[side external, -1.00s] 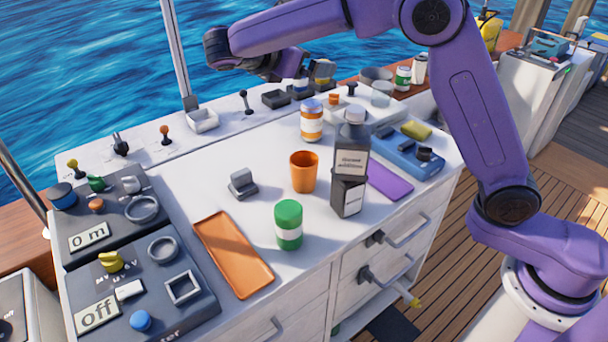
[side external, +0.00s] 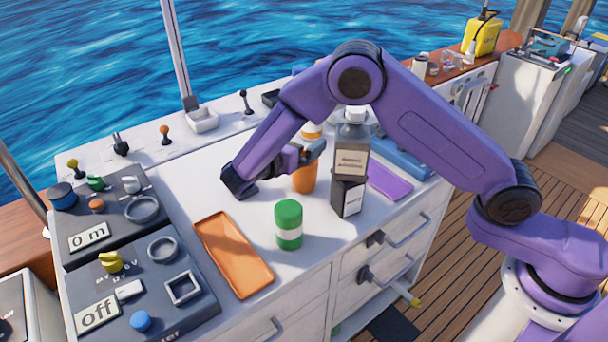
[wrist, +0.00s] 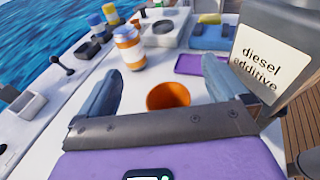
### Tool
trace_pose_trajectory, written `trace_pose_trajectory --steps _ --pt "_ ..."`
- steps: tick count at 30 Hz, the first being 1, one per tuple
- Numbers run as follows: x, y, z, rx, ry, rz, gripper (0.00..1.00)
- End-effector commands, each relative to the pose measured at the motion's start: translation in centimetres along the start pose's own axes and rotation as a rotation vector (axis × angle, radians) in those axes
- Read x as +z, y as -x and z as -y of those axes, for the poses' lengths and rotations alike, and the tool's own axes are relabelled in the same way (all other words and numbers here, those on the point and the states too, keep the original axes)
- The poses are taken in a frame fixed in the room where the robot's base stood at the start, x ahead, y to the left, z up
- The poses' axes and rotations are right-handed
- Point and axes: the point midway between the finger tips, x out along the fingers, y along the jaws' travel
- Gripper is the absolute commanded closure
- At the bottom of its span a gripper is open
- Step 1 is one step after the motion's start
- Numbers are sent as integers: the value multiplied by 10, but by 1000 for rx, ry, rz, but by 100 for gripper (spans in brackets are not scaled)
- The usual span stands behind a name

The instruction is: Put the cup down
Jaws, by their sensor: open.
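The orange cup (side external: 304,181) stands upright on the white counter (side external: 340,232), partly covered by my gripper (side external: 312,153) in the side view. In the wrist view the cup (wrist: 168,95) shows its open rim between the two spread fingers of my gripper (wrist: 160,72). The fingers are open, with visible gaps to the cup on both sides. Whether either finger touches it lower down is hidden.
A grey diesel additive bottle (side external: 351,150) stands close to the right of the cup.

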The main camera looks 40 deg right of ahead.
Motion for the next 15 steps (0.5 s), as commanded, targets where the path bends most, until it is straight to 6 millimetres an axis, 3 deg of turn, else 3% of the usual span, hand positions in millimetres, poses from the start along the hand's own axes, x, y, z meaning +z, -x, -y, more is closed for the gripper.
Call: trace_pose_trajectory --steps 15 --pt "-54 -11 0 -1 4 0 0"
